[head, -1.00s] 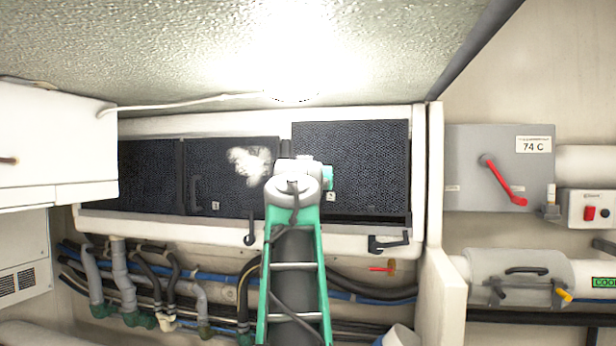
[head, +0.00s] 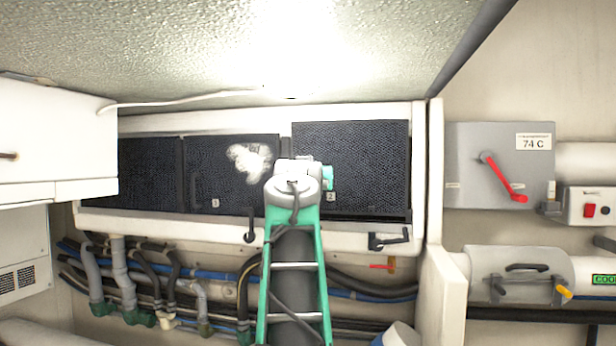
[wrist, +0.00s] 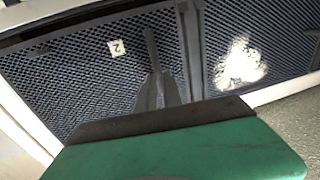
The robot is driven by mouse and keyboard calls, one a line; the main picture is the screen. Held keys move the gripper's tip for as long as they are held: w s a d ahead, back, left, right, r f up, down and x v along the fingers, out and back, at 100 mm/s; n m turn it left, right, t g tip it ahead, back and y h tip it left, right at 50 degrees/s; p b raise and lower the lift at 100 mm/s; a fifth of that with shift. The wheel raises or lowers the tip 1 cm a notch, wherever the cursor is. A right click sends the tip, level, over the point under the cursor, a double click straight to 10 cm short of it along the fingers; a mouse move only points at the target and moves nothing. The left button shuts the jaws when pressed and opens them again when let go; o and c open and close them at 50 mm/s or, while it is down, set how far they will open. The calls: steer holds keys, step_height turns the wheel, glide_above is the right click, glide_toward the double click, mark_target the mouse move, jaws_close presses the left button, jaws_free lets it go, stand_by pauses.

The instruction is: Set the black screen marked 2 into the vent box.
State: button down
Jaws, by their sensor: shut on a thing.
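The black screen marked 2 (head: 365,165) stands upright over the right bay of the white vent box (head: 345,234). A dark strip shows along its lower edge, and its top reaches higher than the screens to its left. I cannot tell whether it sits flush. In the wrist view the screen (wrist: 85,85) appears upside down with its 2 label. My gripper (wrist: 158,88) is shut on the dark bar handle (wrist: 150,42) of this screen. In the head view my wrist hides the handle and fingertips.
A neighbouring black screen with a white patch (head: 250,162) fills the middle bay, with another dark screen (head: 150,175) further left. Black latches (head: 389,239) sit on the lower rim. Hoses and pipes run below. A grey switch box (head: 470,165) is at the right.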

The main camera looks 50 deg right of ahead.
steer(key=shift+f+b, duration=1.2)
steer(key=shift+f, duration=0.05)
steer(key=c, duration=1.6)
jaws_free()
steer(key=shift+o, duration=1)
steer(key=b+v, duration=0.3)
steer(key=v, duration=0.5)
steer(key=shift+f, duration=0.1)
